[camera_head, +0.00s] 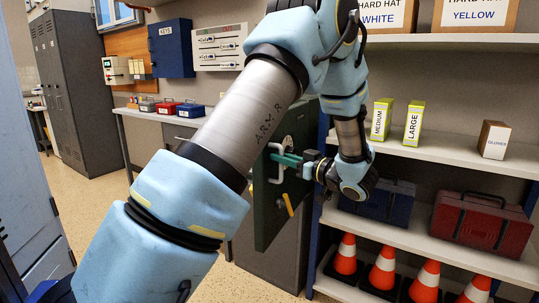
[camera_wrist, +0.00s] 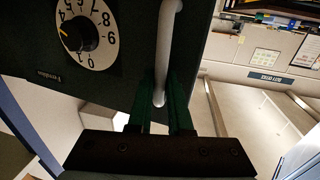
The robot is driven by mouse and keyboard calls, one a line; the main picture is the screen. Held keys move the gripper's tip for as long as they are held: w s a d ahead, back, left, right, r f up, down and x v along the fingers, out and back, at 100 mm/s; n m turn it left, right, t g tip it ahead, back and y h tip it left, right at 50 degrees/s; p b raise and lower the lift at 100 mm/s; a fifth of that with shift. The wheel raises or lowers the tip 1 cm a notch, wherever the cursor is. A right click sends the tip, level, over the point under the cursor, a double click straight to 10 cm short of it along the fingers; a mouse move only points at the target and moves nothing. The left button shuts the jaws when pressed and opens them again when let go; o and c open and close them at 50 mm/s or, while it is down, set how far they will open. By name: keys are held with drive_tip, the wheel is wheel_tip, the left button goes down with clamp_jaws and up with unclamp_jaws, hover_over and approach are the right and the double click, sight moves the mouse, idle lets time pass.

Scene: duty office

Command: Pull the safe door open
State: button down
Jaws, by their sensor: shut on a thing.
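The dark green safe door (camera_head: 298,128) is in the middle of the head view, partly hidden by my arm. It also fills the upper left of the wrist view (camera_wrist: 120,75), with a white numbered dial (camera_wrist: 88,30). A pale upright bar handle (camera_wrist: 171,45) is on the door near its edge; it also shows in the head view (camera_head: 276,169). My gripper (camera_head: 280,160) has green fingers shut on this handle, one finger on each side of it in the wrist view (camera_wrist: 164,103). A yellow lever (camera_head: 288,204) sits lower on the door. I cannot tell how far the door stands open.
Shelves (camera_head: 450,150) stand close on the right, with a blue toolbox (camera_head: 385,203), a red toolbox (camera_head: 482,226) and several traffic cones (camera_head: 383,268). A counter (camera_head: 155,118) runs behind on the left. Open floor (camera_head: 110,205) lies at the left.

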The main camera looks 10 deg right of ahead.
drive_tip(key=s+d, duration=0.2)
drive_tip(key=d, duration=0.3)
drive_tip(key=shift+d+r, duration=0.15)
drive_tip(key=shift+d, duration=0.25)
drive_tip(key=c, duration=0.8)
unclamp_jaws()
drive_tip(key=shift+c, duration=0.2)
drive_tip(key=b+v, duration=0.1)
drive_tip(key=v, duration=0.9)
drive_tip(key=shift+s+d, duration=0.2)
drive_tip(key=shift+s, duration=0.15)
